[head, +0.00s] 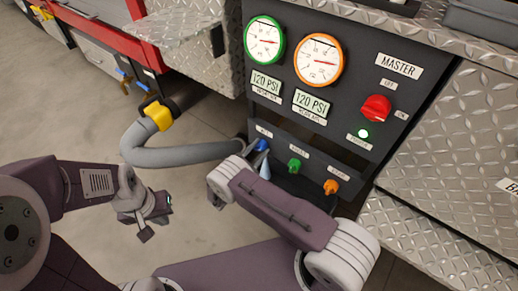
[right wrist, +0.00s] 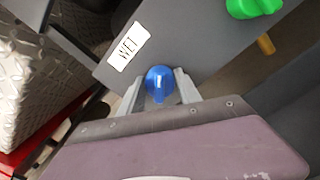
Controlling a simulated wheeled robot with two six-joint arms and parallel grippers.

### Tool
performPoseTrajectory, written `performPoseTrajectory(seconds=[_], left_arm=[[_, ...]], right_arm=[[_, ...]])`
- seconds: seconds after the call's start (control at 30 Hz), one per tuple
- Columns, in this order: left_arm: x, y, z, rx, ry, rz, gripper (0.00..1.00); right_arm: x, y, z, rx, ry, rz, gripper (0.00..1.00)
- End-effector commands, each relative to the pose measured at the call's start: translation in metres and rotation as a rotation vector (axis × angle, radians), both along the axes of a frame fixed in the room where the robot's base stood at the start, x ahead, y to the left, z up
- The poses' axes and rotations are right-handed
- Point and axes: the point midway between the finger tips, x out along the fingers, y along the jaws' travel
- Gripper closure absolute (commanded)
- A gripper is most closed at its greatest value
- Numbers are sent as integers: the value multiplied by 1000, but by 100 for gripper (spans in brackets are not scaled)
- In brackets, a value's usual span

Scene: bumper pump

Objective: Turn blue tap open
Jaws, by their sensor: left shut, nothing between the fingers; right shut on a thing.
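The blue tap (head: 261,145) is at the left end of a row of taps low on the dark pump panel. It also shows in the right wrist view (right wrist: 160,80), its rounded knob below a white label. My right gripper (right wrist: 161,88) is shut on the blue tap, with one finger on each side of it. In the head view my right arm hides most of this gripper. My left gripper (head: 160,209) is shut and empty, over the floor to the left, well apart from the panel.
A green tap (head: 294,165) and an orange tap (head: 331,187) sit right of the blue one. A grey hose (head: 165,155) with a yellow collar (head: 158,115) curves at left.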

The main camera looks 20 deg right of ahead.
Motion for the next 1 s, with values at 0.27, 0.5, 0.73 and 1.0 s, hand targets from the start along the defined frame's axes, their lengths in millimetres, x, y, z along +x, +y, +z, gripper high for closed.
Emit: performPoseTrajectory(seconds=[0.27,0.5,0.73,1.0], left_arm=[[0,0,1,0,0,0,100],[0,0,1,0,0,0,100],[0,0,2,0,0,0,100],[0,0,2,0,0,0,100]], right_arm=[[-1,0,-2,160,-204,2,100],[-1,0,-2,286,-365,1,100],[-1,0,-3,375,-480,1,100],[-1,0,-4,435,-557,0,100]])
